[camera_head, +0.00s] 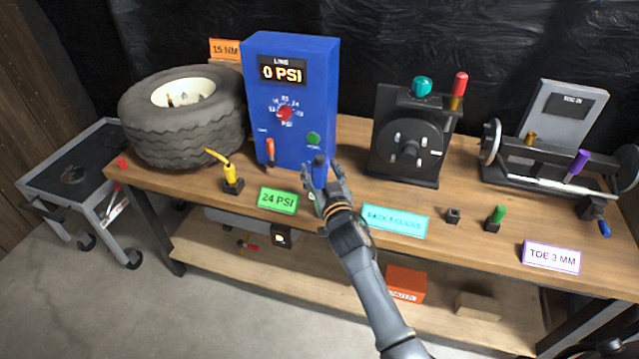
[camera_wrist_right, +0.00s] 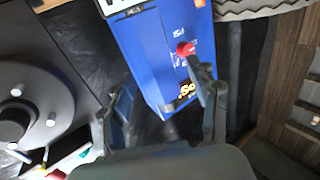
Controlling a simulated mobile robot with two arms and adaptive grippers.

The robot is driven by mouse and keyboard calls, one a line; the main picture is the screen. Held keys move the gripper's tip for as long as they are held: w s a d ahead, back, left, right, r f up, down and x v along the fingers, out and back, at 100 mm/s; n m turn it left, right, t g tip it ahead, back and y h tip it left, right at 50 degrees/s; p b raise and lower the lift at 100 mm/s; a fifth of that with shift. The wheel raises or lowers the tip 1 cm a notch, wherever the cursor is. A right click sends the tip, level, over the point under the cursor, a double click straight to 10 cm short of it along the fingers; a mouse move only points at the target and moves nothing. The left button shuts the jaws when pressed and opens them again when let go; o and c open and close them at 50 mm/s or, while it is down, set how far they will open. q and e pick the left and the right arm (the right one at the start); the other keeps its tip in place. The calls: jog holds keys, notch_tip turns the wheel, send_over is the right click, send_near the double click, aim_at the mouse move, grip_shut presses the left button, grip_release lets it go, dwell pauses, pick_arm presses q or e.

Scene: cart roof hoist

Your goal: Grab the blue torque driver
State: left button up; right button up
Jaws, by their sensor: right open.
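A blue upright handle (camera_head: 319,164), which looks like the torque driver, stands on the bench just in front of the blue gauge box. Its lower part is hidden by my right gripper (camera_head: 324,182). The gripper is open, with its fingers around or just in front of the handle; I cannot tell if they touch it. In the right wrist view, the spread fingers (camera_wrist_right: 166,112) show with the blue box beyond, and I cannot make out the driver clearly. My left gripper is not in view.
The blue box (camera_head: 290,110) reads 0 PSI. A yellow tool (camera_head: 220,160) stands left, a tire (camera_head: 185,125) behind it. Right are an empty holder (camera_head: 452,215), a green tool (camera_head: 497,213), a brake hub (camera_head: 408,150) and an alignment rig (camera_head: 545,160). Label signs line the front edge.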

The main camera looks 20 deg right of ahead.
jog(key=shift+w, duration=0.45)
jog(key=shift+s, duration=0.1)
jog(key=shift+c, duration=0.5)
grip_shut()
